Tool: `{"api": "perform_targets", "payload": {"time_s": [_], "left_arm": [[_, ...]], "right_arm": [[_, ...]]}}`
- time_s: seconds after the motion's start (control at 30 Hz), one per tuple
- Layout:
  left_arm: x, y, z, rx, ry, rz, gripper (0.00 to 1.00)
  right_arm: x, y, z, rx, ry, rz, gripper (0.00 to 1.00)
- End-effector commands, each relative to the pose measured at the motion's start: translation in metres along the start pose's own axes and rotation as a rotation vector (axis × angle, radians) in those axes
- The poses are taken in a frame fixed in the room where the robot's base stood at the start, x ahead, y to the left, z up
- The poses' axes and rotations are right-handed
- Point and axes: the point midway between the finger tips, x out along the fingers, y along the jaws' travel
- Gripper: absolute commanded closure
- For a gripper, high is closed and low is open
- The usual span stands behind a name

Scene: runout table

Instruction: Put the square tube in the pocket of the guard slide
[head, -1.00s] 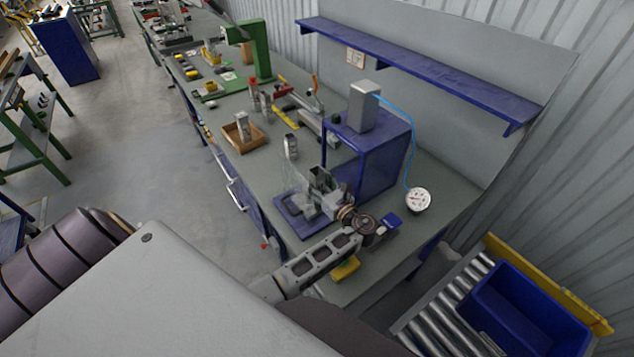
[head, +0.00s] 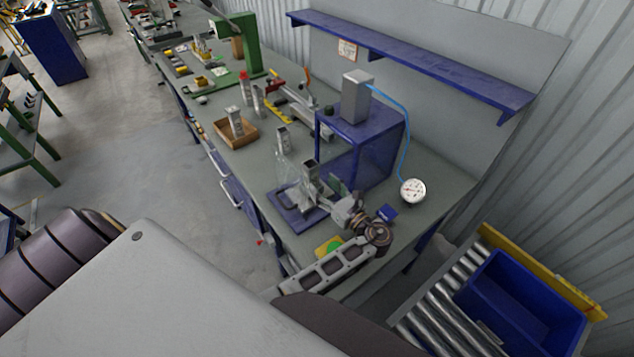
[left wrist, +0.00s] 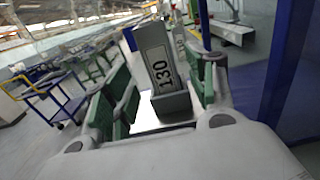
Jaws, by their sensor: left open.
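A grey square tube (head: 310,171) stands at the guard slide in the head view. In the left wrist view the tube (left wrist: 158,62), marked 130, stands between my fingers, its lower end at a grey block (left wrist: 175,106) that looks like the pocket. I cannot tell how deep it sits. The guard slide's blue base (head: 284,208) and clear guard (head: 287,172) are beside it. My left gripper (head: 328,196) is open, its green-padded fingers (left wrist: 165,85) on either side of the tube with gaps visible. My right gripper is not in view.
A blue stand (head: 372,140) with a grey box on top rises just behind the slide. Another tube (head: 283,139) stands further along the bench, and a wooden tray (head: 250,136) holds one more. A gauge (head: 412,191) and small blue block (head: 387,212) lie to the right.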

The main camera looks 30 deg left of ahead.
Motion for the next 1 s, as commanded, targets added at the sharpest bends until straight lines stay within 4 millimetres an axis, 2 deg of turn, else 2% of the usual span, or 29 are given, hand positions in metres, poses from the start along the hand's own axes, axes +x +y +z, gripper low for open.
{"api": "perform_targets", "payload": {"time_s": [0.2,0.4,1.0], "left_arm": [[-0.031,0.000,-0.002,0.001,0.002,0.000,0.43],[-0.046,0.000,-0.001,0.001,0.001,0.000,0.43],[-0.049,0.000,0.000,0.000,0.000,-0.001,0.43]], "right_arm": [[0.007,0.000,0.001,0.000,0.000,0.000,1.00],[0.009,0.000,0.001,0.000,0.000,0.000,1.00],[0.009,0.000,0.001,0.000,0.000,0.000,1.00]]}}
